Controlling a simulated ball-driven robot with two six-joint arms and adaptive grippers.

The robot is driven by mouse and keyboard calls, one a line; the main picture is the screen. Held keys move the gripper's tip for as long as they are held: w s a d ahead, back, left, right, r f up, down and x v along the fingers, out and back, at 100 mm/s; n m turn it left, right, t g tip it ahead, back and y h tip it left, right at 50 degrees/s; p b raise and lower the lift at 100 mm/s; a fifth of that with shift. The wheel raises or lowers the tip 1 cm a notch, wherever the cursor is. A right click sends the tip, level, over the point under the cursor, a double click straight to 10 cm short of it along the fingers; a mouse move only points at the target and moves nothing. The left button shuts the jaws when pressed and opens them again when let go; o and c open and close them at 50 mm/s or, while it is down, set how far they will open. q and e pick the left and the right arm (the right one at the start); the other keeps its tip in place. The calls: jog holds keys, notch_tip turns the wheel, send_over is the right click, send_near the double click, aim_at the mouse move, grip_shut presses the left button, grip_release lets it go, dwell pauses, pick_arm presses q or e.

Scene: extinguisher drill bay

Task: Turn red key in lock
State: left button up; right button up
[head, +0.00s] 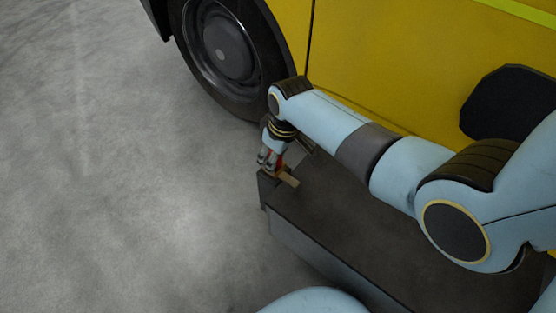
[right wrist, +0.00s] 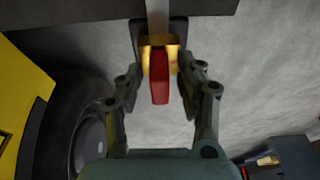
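A red key (right wrist: 160,80) sits in a brass lock (right wrist: 162,52) and is seen end-on in the right wrist view. In the head view the red key (head: 279,160) and brass lock (head: 288,180) show small at the left end of a dark bench (head: 345,215), partly hidden by my right gripper (head: 266,160). In the right wrist view the fingers of my right gripper (right wrist: 161,65) stand apart on both sides of the key, with gaps between them and it. Whether the fingertips touch the lock is unclear. My left gripper is not in view.
A yellow vehicle (head: 400,60) with a dark wheel (head: 232,55) stands just behind the bench. A black panel (head: 512,105) is at the right. The grey concrete floor (head: 110,190) at the left is clear.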

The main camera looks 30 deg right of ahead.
grip_shut()
jog(key=shift+r, duration=0.1)
jog(key=n+p, duration=0.1)
jog(key=n, duration=0.2)
jog(key=shift+n+y, duration=0.3)
jog(key=n, duration=0.3)
jog(key=shift+g, duration=0.4)
jog(key=n, duration=0.4)
jog(key=shift+g+y, duration=0.3)
jog(key=shift+y, duration=0.1)
